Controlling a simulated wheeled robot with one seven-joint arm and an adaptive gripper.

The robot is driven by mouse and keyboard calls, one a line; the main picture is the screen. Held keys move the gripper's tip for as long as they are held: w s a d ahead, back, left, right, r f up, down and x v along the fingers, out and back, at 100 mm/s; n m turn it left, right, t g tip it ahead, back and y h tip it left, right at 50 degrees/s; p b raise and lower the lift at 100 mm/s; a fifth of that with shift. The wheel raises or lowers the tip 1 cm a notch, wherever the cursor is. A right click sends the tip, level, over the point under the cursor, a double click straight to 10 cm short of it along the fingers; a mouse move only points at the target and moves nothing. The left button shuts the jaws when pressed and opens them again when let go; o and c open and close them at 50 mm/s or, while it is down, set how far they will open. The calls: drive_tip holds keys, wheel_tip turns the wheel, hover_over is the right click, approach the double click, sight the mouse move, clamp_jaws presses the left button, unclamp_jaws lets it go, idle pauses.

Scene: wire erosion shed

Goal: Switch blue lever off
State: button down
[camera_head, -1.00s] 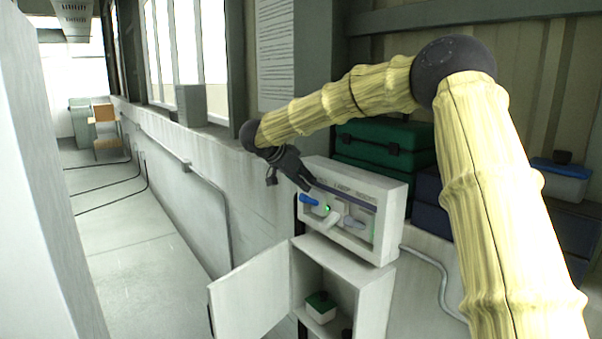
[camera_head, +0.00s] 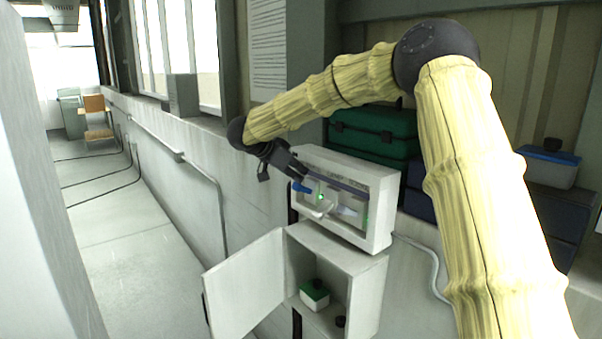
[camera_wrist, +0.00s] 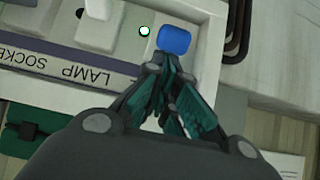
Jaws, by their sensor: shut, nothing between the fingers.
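The blue lever (camera_head: 301,187) is on the left part of the front of a white switch panel box (camera_head: 378,215). In the wrist view the blue lever (camera_wrist: 174,40) shows just beyond my fingertips, with a lit green lamp (camera_wrist: 144,31) beside it. My gripper (camera_head: 297,176) is shut and empty, pointing down at the panel front from the upper left. In the wrist view my gripper (camera_wrist: 170,68) has its fingertips right at the lever's near edge; I cannot tell whether they touch it. A white lever (camera_head: 319,209) and a grey lever (camera_head: 346,211) sit to the right.
An open white cabinet (camera_head: 365,290) stands below the panel, its door (camera_head: 245,285) swung out left. It holds a green-lidded box (camera_head: 314,294). Green cases (camera_head: 375,135) are stacked behind the panel. The left aisle floor is clear.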

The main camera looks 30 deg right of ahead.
sight(295, 186)
drive_tip(key=shift+f, duration=0.15)
drive_tip(key=a+f+h+b, duration=0.1)
drive_tip(key=h, duration=0.1)
drive_tip(key=a+f+h+b, duration=0.1)
drive_tip(key=h, duration=0.1)
drive_tip(key=shift+s+a+f, duration=0.1)
drive_tip(key=shift+a+f, duration=0.2)
drive_tip(key=f+h+b, duration=0.1)
drive_tip(key=a+f+h+b, duration=0.1)
drive_tip(key=h, duration=0.1)
drive_tip(key=shift+t, duration=0.3)
drive_tip(key=shift+d+r, duration=0.1)
drive_tip(key=shift+r, duration=0.3)
drive_tip(key=a+f, duration=0.3)
drive_tip(key=a, duration=0.6)
drive_tip(key=shift+s+a, duration=0.3)
